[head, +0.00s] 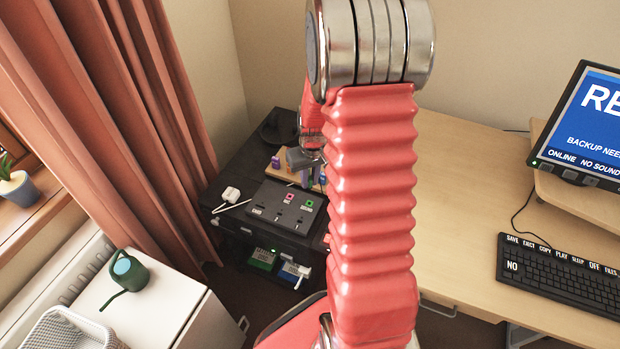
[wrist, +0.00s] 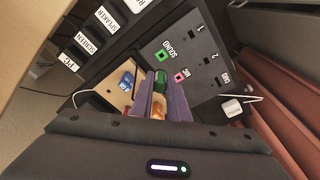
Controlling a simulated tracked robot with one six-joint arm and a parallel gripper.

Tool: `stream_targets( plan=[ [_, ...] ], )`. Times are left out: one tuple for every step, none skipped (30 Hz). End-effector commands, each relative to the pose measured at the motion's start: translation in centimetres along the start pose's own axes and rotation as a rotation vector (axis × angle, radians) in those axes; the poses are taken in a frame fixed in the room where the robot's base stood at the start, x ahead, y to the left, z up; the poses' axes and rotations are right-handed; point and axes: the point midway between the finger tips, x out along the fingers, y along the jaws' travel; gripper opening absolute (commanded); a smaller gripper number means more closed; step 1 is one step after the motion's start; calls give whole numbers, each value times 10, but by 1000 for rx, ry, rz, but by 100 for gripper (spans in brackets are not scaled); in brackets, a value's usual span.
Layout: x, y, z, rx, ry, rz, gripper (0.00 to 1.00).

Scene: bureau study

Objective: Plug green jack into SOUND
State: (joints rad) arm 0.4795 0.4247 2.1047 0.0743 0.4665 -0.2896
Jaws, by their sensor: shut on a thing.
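In the wrist view, my gripper (wrist: 160,92) is shut on the green jack (wrist: 161,78), which shows between the purple fingers. The green-rimmed SOUND socket (wrist: 162,55) is on the dark panel (wrist: 205,65), just beyond the jack. The jack looks apart from the socket, but its height over the panel is hard to tell. In the head view, the green socket (head: 307,203) shows on the panel, and my arm covers much of the gripper. The jack cannot be made out there.
The pink MIC socket (wrist: 181,77) is right beside SOUND. A blue plug (wrist: 127,80) sits on a wooden rack to the left. A white plug with a cable (wrist: 232,108) lies at the right. The desk (head: 460,200) with a keyboard (head: 565,280) stands right of the cabinet.

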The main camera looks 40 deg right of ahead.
Motion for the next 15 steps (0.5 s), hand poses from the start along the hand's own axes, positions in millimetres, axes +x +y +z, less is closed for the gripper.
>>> stream_targets(
  plan=[
    [0,0,0,-1,0,0,0],
    [0,0,0,-1,0,0,0],
    [0,0,0,-1,0,0,0],
    [0,-1,0,-1,0,0,0],
    [0,-1,0,-1,0,0,0],
    [0,-1,0,-1,-1,0,0],
    [0,-1,0,-1,-1,0,0],
    [1,-1,0,-1,-1,0,0],
    [1,-1,0,-1,-1,0,0],
    [2,-1,0,-1,-1,0,0],
    [3,-1,0,-1,-2,-1,0],
    [5,-1,1,-1,-2,-1,0],
    [6,-1,1,-1,-3,-1,0],
    [8,-1,1,-1,-3,-1,0],
    [10,-1,2,-1,-3,-1,0]
  ],
)
